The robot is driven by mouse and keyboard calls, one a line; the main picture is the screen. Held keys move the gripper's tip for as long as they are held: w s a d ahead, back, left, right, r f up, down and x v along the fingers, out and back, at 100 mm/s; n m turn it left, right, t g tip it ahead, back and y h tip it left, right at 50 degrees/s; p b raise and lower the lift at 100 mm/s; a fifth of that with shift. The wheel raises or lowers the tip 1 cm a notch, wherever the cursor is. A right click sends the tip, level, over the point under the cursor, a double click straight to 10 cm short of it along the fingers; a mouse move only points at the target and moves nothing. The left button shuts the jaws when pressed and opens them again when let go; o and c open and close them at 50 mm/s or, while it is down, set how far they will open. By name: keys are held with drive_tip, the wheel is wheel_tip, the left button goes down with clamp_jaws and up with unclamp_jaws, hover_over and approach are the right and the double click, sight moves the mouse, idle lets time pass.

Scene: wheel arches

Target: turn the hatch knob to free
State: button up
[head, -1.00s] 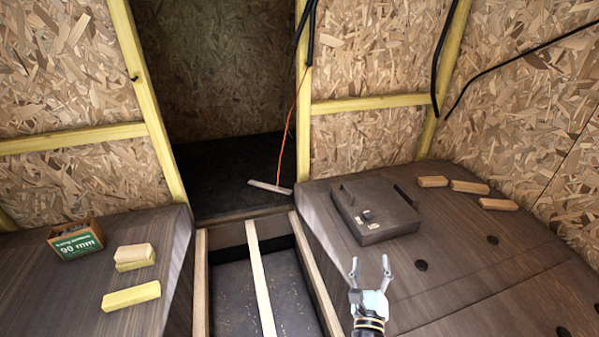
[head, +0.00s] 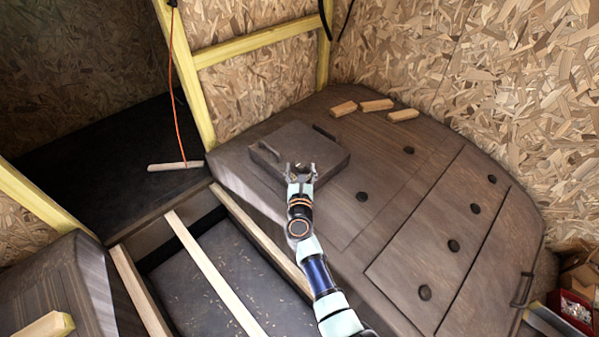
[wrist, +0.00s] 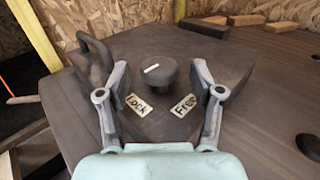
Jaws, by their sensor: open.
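The dark round hatch knob (wrist: 157,73) stands on the hatch lid in the wrist view, with a short white mark on its top, set slightly left of centre. Below it are two pale labels, "Lock" (wrist: 138,104) at left and "Free" (wrist: 185,106) at right. My gripper (wrist: 161,78) is open, with one finger on each side of the knob and a visible gap to both. In the head view my gripper (head: 301,170) is over the front of the raised hatch lid (head: 312,142) and hides the knob there.
A handle (wrist: 97,52) rises from the lid left of the knob. Several wooden blocks (head: 376,105) lie behind the lid on the wheel arch (head: 400,180). An open floor bay with pale battens (head: 215,275) is at left.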

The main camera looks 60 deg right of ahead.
drive_tip(key=shift+w+d, duration=0.2)
drive_tip(key=shift+d, duration=0.1)
drive_tip(key=shift+c, duration=0.3)
drive_tip(key=c, duration=1)
drive_tip(key=shift+c, duration=0.2)
